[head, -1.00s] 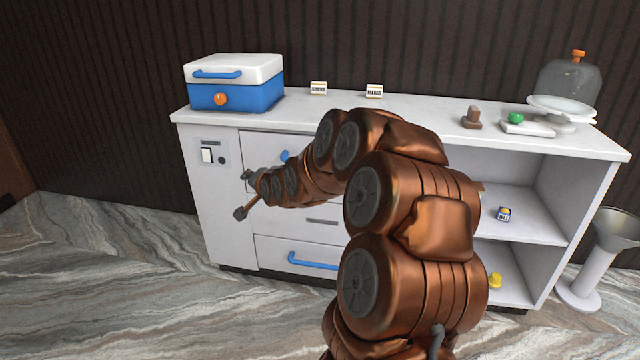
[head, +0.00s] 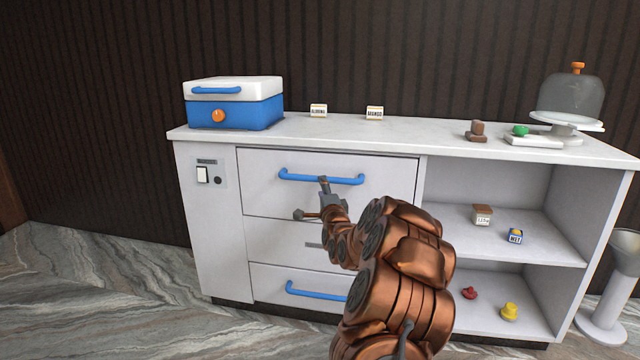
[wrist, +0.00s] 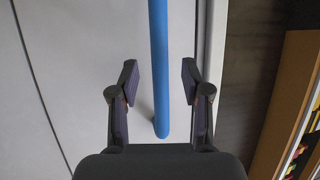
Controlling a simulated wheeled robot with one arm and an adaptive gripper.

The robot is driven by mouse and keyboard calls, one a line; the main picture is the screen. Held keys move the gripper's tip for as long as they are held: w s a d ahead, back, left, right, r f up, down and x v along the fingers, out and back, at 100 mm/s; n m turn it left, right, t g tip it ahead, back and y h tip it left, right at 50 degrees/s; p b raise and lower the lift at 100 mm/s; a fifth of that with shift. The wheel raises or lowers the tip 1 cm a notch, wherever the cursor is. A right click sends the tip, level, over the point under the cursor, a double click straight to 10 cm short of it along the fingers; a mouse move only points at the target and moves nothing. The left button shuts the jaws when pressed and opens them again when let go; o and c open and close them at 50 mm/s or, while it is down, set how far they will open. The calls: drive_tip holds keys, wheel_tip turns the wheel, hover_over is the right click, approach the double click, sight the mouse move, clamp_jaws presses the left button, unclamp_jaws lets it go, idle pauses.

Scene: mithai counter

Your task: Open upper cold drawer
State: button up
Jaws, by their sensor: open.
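The upper cold drawer (head: 270,197) is a white front with a dark seam around it; no clear opening shows. Its blue bar handle (head: 345,180) runs across near the top. My gripper (head: 312,198) is open and empty in front of the drawer, with one finger overlapping the handle in the head view. In the wrist view the handle (wrist: 158,60) runs vertically between my two spread fingers (wrist: 160,85), nearer the right one. No finger contact is visible; I cannot tell whether the fingertips reach around the bar.
A lower drawer has its own blue handle (head: 318,292). A blue cooler box (head: 235,112) stands on the white counter (head: 420,136). Open shelves at right hold small items. A glass dome (head: 572,98) stands at the counter's right end. Marbled floor at left is clear.

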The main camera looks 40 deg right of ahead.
sight(330, 174)
drive_tip(key=shift+b+x, duration=0.6)
drive_tip(key=shift+x, duration=2.15)
clamp_jaws()
